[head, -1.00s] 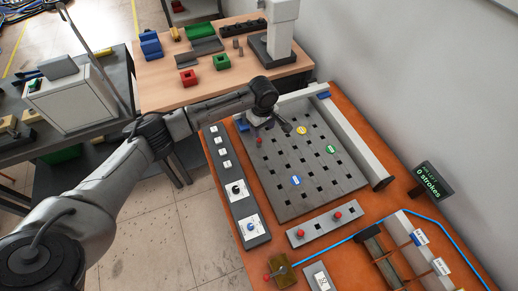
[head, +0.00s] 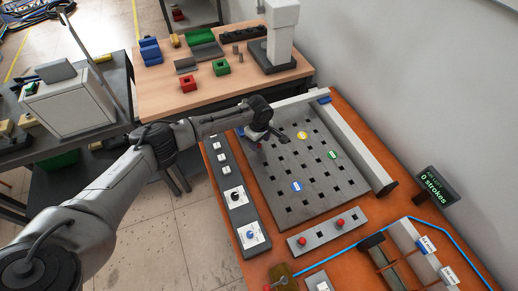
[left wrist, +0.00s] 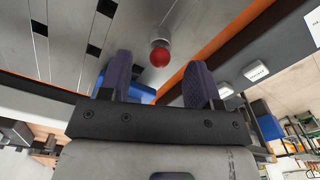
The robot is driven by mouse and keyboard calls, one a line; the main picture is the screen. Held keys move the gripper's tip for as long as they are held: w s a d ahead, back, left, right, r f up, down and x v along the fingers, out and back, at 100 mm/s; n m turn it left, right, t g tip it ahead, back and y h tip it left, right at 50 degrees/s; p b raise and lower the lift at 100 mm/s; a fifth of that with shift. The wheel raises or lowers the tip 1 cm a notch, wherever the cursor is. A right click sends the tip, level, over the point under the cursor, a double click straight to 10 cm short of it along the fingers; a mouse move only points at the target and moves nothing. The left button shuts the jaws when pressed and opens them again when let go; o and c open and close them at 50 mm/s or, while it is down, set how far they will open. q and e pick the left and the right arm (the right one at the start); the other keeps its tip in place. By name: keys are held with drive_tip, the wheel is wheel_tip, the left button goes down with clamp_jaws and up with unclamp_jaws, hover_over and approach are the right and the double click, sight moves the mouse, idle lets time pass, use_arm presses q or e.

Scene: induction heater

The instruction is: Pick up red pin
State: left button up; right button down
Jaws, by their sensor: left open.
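The red pin shows in the left wrist view as a round red head (left wrist: 160,57) on a short pale stem. It stands at the grey perforated plate, beyond and between my two fingers. My left gripper (left wrist: 160,82) is open, with nothing between its dark fingers; the pin's head appears a little beyond their tips. In the head view my left gripper (head: 262,138) is over the plate's upper-left corner and hides the pin there.
The perforated plate (head: 312,178) carries yellow, green and blue round markers. A control strip (head: 231,190) lies along its left side. A bracket with two red knobs (head: 320,233) is in front. A pale rail (head: 355,145) runs along its right side.

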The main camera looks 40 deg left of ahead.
sight(259, 144)
use_arm(q)
drive_tip(key=shift+f+b, duration=0.4)
drive_tip(key=shift+f, duration=1.8)
drive_tip(key=c, duration=1.1)
drive_tip(key=shift+o, duration=0.2)
drive_tip(key=shift+r, duration=0.1)
